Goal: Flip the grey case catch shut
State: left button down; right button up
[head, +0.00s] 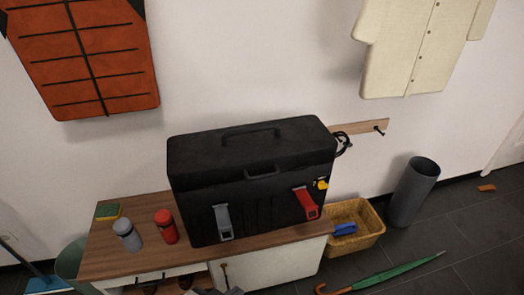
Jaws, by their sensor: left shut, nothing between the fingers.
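The black case (250,165) stands on the wooden bench top with its lid down and a handle on top. The grey catch (224,223) is on the left part of its front face; its lever hangs downward, and I cannot tell how far it stands off the case. A red catch (306,204) is on the right part of the front. My left gripper seems to show only as a small grey part (232,291) at the bottom edge, below and apart from the grey catch. It is shut and empty. My right gripper is not in view.
Left of the case, a grey bottle (127,235), a red bottle (166,227) and a sponge (108,211) stand on the bench (105,262). A yellow tag (322,184) hangs near the red catch. A wicker basket (368,226) and green umbrella (395,270) are at right.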

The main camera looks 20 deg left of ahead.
aim_at(224, 223)
jog(key=z, duration=1.2)
jog(key=k, duration=0.9)
jog(key=u, duration=1.1)
